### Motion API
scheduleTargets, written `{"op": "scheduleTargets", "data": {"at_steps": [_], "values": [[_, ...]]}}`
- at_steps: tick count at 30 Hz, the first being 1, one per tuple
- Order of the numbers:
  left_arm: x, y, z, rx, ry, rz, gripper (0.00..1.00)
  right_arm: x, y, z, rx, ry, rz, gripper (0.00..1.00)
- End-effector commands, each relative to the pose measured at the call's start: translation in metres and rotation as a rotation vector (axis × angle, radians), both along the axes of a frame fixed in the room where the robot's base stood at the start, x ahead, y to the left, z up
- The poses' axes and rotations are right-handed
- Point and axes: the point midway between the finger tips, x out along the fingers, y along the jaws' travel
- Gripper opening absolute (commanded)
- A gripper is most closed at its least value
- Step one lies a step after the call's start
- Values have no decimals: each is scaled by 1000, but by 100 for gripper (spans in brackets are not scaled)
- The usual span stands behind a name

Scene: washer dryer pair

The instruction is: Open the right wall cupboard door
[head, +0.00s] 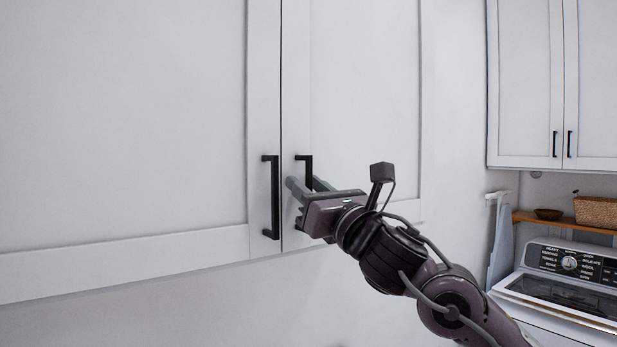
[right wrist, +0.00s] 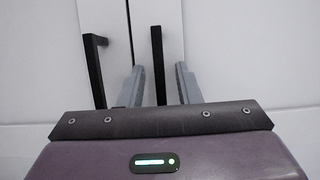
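The right wall cupboard door (head: 365,90) is white and shut, flush beside the left door (head: 120,120). Its black bar handle (head: 305,158) stands near the seam; its lower part is hidden behind my gripper in the head view. My right gripper (head: 305,185) is at this handle with its fingers pointing at the door. In the right wrist view the handle (right wrist: 158,60) stands between the two grey fingers (right wrist: 161,85), which are apart with a gap on each side of the bar. Contact cannot be seen. My left gripper is not in view.
The left door's black handle (head: 271,197) is just left of the seam, close to my fingers. Another wall cupboard (head: 530,80) hangs at the right, above a wooden shelf (head: 560,221) with a basket (head: 597,211) and a washer (head: 570,275). Bare wall lies below the doors.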

Motion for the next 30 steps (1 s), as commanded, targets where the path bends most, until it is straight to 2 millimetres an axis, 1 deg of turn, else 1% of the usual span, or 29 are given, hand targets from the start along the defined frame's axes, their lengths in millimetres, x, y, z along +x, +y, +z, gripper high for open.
{"op": "scheduleTargets", "data": {"at_steps": [7,8,14,15,25,30], "values": [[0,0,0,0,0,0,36,1,1,0,1,-1,0,31],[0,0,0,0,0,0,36,1,1,0,1,-1,0,28],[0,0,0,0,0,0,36,1,1,0,1,0,0,2],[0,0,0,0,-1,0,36,1,1,0,1,0,0,0],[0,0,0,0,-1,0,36,0,-1,0,1,0,3,0],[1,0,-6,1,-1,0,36,-10,-11,-1,1,-3,30,0]]}}
